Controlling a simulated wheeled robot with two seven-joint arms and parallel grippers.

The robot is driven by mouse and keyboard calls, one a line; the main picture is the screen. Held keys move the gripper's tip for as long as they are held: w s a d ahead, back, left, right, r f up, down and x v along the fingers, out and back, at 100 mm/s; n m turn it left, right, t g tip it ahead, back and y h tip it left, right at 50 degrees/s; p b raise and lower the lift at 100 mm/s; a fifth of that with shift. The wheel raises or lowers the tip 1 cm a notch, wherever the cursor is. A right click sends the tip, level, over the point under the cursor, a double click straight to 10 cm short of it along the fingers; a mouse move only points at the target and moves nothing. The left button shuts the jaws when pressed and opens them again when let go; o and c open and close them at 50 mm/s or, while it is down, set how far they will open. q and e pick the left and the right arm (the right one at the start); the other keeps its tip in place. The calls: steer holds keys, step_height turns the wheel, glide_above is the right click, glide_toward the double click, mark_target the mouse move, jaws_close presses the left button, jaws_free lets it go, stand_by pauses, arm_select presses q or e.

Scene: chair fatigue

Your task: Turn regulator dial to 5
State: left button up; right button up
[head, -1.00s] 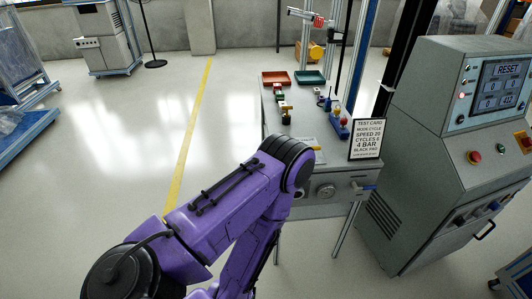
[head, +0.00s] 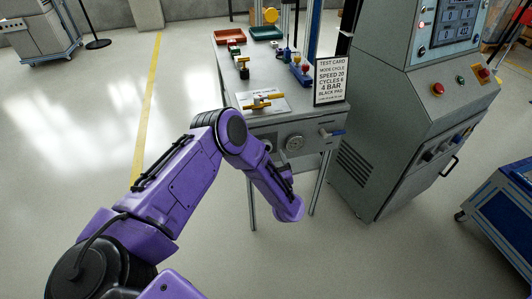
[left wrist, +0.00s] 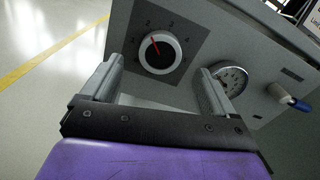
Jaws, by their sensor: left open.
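The regulator dial (left wrist: 159,53) is a round knob with a white rim and a red pointer on a dark numbered plate. Its pointer tilts up and left, toward the low numbers around 1 and 2. My left gripper (left wrist: 160,68) is open, with one finger on each side of the dial in the left wrist view. Its fingers seem apart from the knob, and nothing is between them except the dial beyond. In the head view my left forearm hangs in front of the panel and largely hides the gripper and dial. My right gripper is not in view.
A round pressure gauge (left wrist: 229,79) sits right of the dial, near the right finger. A blue-handled valve (left wrist: 290,97) sticks out farther right. The test card (head: 331,80) stands on the bench, and a grey control cabinet (head: 390,130) is to the right.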

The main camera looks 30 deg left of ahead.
arm_select(q)
steer(key=x, duration=0.4)
steer(key=shift+w+a, duration=0.2)
steer(key=c, duration=1.1)
steer(key=shift+o, duration=0.2)
steer(key=shift+f+m, duration=0.1)
steer(key=shift+m, duration=0.4)
steer(key=m+b, duration=0.3)
steer(key=m, duration=2.2)
steer(key=shift+m, duration=0.4)
